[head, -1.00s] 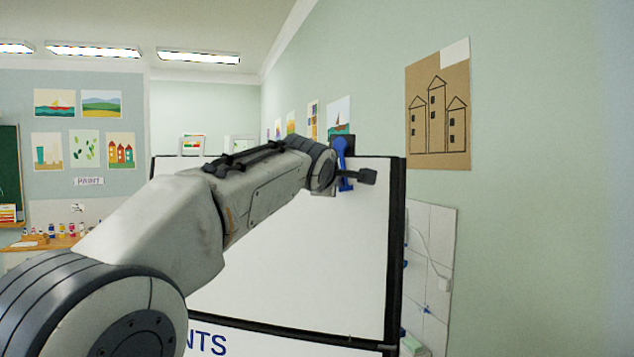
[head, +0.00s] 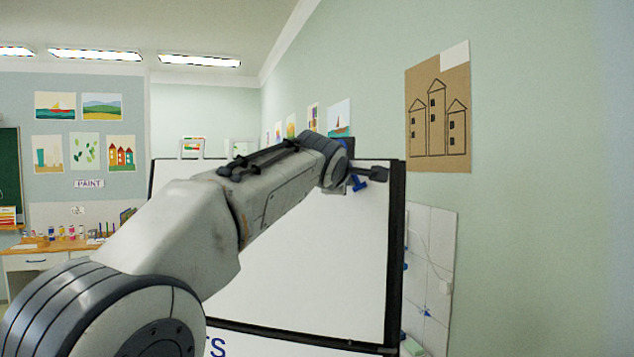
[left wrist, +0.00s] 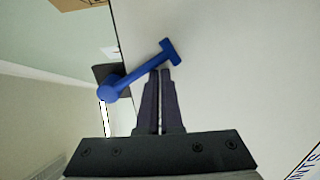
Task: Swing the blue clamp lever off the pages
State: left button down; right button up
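The blue clamp lever (left wrist: 140,70) runs slantwise in the left wrist view, from its round pivot end by a dark clip at the page edge to its crossbar end over the white pages. In the head view only the lever's lower end (head: 358,183) shows below my wrist; the rest is hidden. The white pages (head: 310,260) hang on a dark-framed board. My left gripper (left wrist: 160,72) is shut, with its fingertips right against or very near the lever near the crossbar; contact is unclear. Nothing shows between the fingers. My right gripper is not in view.
The board's dark right edge (head: 396,250) stands close to the green wall, which bears a brown tower drawing (head: 438,118). A desk with paint jars (head: 60,240) stands far left.

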pick_arm(q)
jog(key=shift+d+f, duration=0.1)
jog(key=shift+d, duration=0.15)
jog(key=shift+s+d+r+p, duration=0.1)
jog(key=shift+d+r+p, duration=0.2)
jog(key=shift+d+r, duration=0.35)
jog(key=shift+d, duration=0.2)
jog(key=shift+d+r+p, duration=0.55)
jog(key=shift+r+p, duration=0.05)
jog(key=shift+r, duration=0.05)
jog(key=shift+d+r, duration=0.1)
